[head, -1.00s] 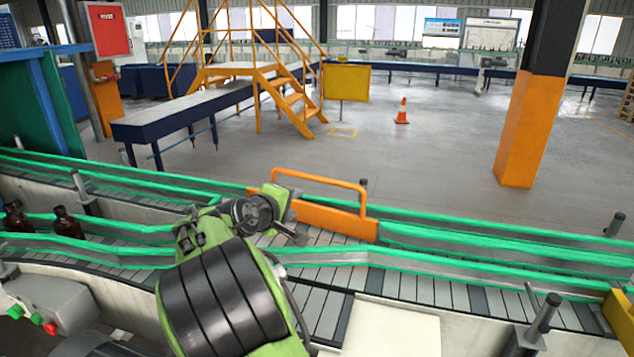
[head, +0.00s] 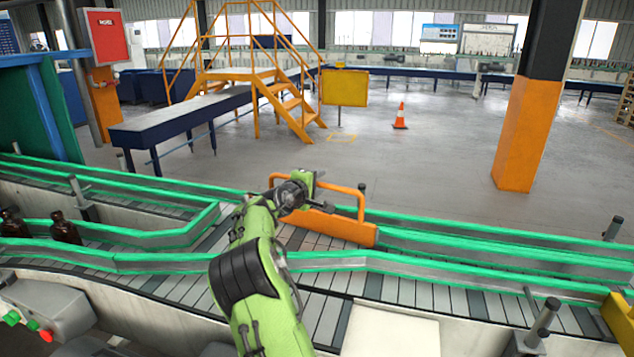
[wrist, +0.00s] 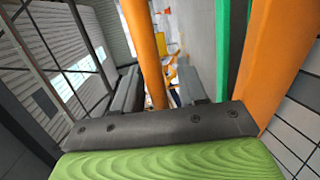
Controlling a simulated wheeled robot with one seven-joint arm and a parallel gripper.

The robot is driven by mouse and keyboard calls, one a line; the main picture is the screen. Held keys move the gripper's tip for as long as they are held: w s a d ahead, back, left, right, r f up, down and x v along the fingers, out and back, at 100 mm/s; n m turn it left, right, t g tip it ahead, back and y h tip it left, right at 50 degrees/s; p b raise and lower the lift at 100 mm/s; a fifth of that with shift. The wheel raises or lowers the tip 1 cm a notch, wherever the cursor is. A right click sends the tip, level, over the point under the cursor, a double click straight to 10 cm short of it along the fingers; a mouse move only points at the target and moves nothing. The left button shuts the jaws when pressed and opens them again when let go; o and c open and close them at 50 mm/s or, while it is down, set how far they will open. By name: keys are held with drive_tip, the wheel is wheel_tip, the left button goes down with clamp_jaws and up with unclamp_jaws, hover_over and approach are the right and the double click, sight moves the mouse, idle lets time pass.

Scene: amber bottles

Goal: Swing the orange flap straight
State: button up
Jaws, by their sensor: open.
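The orange flap (head: 345,229) stands slanted over the conveyor, its right end near the far green rail. A raised orange handle bar (head: 345,189) runs along its top. My gripper (head: 318,206) is at the left part of the handle, and the arm hides the flap's left end. In the wrist view my gripper (wrist: 158,92) is open, its two dark fingers apart. The flap's panel (wrist: 274,55) is on the right there. Whether the fingers touch the bar cannot be told.
Green guide rails (head: 480,242) run along both sides of the slatted conveyor (head: 420,291). Brown bottles (head: 65,229) stand in the lane at far left. A yellow part (head: 620,318) is at the right edge. The floor beyond the conveyor is open around a traffic cone (head: 399,117).

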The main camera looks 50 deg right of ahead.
drive_tip(key=shift+d, duration=0.1)
clamp_jaws()
idle(0.3)
drive_tip(key=a+t+b, duration=0.1)
drive_tip(key=a+n+b, duration=0.1)
drive_tip(key=b, duration=0.1)
drive_tip(key=shift+s+a+f+t+y, duration=0.1)
drive_tip(key=shift+s+f+t+y, duration=0.05)
drive_tip(key=shift+s+t+y, duration=0.2)
drive_tip(key=shift+a+n+t+y+b, duration=0.25)
drive_tip(key=shift+a+n+t+b, duration=0.1)
drive_tip(key=shift+n+t, duration=0.15)
unclamp_jaws()
drive_tip(key=shift+s, duration=0.1)
